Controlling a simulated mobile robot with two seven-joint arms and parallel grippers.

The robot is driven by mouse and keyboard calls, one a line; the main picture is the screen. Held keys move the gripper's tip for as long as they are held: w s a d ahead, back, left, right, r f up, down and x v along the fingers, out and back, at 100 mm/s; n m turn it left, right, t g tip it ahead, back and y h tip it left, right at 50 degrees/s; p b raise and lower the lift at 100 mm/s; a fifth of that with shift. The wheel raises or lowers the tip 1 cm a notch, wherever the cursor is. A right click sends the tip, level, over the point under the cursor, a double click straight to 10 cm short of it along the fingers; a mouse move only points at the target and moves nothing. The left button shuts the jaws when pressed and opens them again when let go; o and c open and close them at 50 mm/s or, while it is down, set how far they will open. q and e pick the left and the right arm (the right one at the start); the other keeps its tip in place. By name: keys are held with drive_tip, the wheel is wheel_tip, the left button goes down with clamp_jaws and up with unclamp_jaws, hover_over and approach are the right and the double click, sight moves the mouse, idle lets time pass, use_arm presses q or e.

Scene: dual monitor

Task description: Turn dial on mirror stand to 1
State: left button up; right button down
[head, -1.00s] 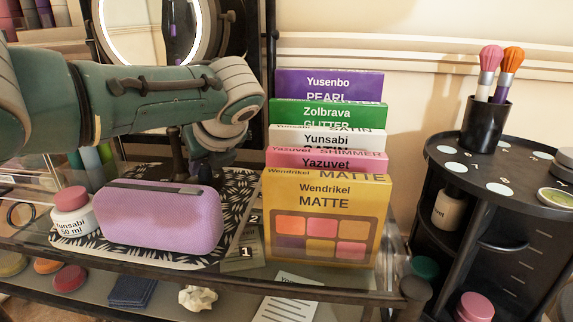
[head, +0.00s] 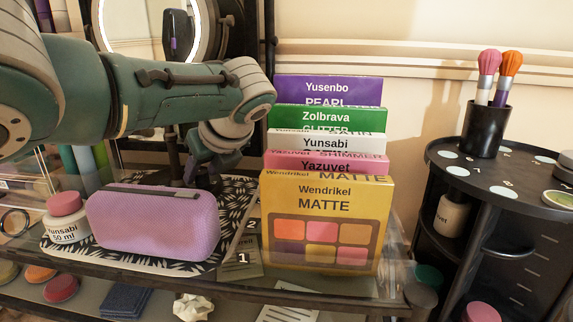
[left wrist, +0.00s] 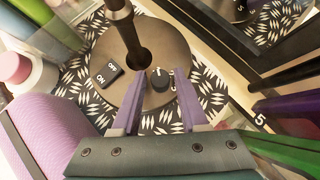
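The mirror stand's round brown base (left wrist: 165,45) shows in the left wrist view, with its pole rising from it. A small dark dial (left wrist: 160,78) with a white mark sits on the base. The numbers around it are too small to read. My left gripper (left wrist: 158,82) is open, with its two purple fingers one on each side of the dial; I cannot tell whether they touch it. My right gripper is not in view.
A black ON/OFF switch (left wrist: 106,75) lies left of the dial. A purple case (head: 152,224) and a white jar with a pink lid (head: 66,226) stand in front. Upright palettes (head: 327,215) stand close on the right. A black round organiser (head: 490,176) is further right.

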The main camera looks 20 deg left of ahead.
use_arm(q)
drive_tip(key=shift+r, duration=0.1)
drive_tip(key=p+v, duration=0.7)
drive_tip(key=v, duration=0.2)
drive_tip(key=shift+d+r, duration=0.2)
drive_tip(key=shift+d, duration=0.15)
drive_tip(key=shift+s, duration=0.15)
